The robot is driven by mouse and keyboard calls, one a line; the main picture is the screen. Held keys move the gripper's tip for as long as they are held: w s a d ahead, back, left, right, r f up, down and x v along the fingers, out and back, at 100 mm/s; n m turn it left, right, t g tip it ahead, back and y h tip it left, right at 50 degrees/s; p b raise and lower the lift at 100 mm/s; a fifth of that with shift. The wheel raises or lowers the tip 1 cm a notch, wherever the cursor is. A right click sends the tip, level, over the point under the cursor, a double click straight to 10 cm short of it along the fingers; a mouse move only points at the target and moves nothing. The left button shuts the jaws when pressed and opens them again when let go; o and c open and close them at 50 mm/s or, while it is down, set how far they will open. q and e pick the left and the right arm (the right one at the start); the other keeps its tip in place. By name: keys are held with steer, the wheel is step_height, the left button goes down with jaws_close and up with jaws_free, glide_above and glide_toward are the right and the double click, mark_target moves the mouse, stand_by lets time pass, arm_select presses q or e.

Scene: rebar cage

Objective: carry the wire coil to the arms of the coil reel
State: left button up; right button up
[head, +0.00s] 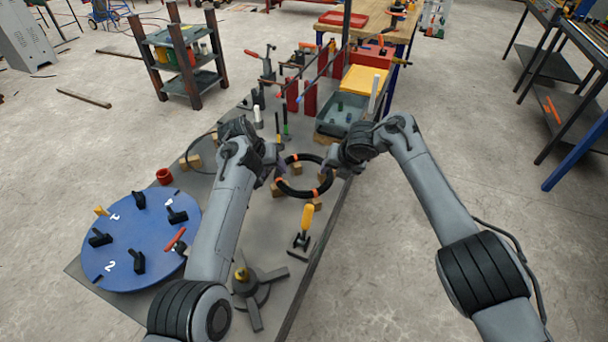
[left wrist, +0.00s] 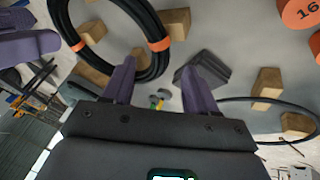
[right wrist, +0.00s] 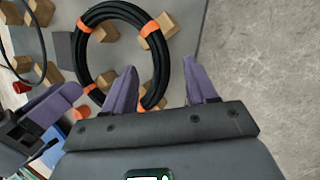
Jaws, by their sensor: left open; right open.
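The wire coil (head: 298,193) is a black ring with orange bands, lying on wooden blocks on the grey table. It shows in the left wrist view (left wrist: 147,22) and the right wrist view (right wrist: 80,60). My left gripper (head: 277,168) is open at the coil's left side. My right gripper (head: 330,165) is open at its right side. In the right wrist view, part of the coil shows between the spread purple fingers; contact cannot be told. The coil reel (head: 255,290), with flat grey arms and a brass-coloured centre, stands at the table's near end, partly behind my left arm.
A blue numbered disc (head: 125,255) with black clamps lies at the left. A yellow-handled toggle clamp (head: 305,225) stands between coil and reel. A grey bin (head: 342,112) and several upright tools are beyond the coil. Another thin black ring (head: 190,150) lies left of my left gripper.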

mark_target(277, 173)
arm_select(q)
steer(key=shift+x, duration=1.2)
arm_select(e)
steer(key=shift+x, duration=1.15)
arm_select(q)
steer(key=shift+w+d+f, duration=0.15)
steer(key=shift+w+f, duration=0.05)
steer(key=shift+f, duration=0.25)
arm_select(e)
steer(key=shift+w+a+f, duration=0.1)
steer(key=shift+w+f, duration=0.1)
steer(key=shift+f, duration=0.3)
arm_select(q)
jaws_close()
arm_select(e)
jaws_close()
arm_select(q)
steer(key=shift+r, duration=0.1)
arm_select(e)
steer(key=shift+w+r, duration=0.1)
